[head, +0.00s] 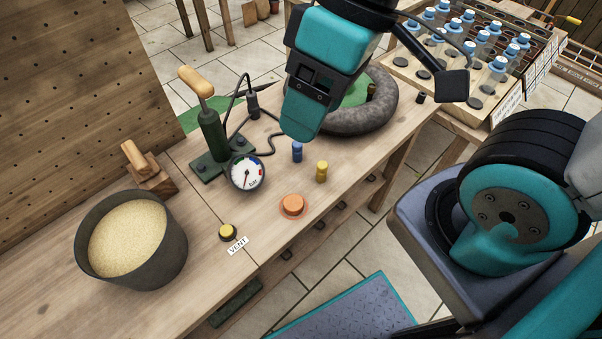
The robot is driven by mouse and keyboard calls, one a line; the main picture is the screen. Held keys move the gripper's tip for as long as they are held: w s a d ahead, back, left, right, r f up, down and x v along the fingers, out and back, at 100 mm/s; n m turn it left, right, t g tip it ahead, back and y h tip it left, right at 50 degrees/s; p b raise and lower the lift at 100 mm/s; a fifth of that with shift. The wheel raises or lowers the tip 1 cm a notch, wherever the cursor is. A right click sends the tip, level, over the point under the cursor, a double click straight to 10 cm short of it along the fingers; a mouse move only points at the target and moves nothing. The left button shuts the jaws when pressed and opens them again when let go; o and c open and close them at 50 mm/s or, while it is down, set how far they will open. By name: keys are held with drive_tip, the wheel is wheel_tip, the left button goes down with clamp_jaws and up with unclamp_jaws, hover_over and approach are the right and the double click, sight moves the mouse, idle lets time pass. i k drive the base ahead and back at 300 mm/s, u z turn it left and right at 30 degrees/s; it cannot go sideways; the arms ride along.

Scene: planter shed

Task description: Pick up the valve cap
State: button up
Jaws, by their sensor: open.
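A small black cap (420,98), which looks like the valve cap, stands on the workbench just right of the grey inflatable ring (392,112). A short brownish valve stem (371,91) shows at the ring's inner side. My gripper (301,126) hangs over the bench at the ring's left side, left of the cap and apart from it. It is open, with nothing seen in it. Its fingertips are largely hidden by its own teal body, which also covers part of the ring.
A blue peg (297,152), a yellow peg (321,171) and an orange button (293,205) stand near my gripper. A hand pump (212,135) with a gauge (247,173) and hose is to the left. A crate of bottles (505,105) is at right.

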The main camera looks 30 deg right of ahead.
sight(293, 204)
drive_tip(key=z, duration=2.2)
drive_tip(key=k, duration=1)
drive_tip(key=u, duration=2.05)
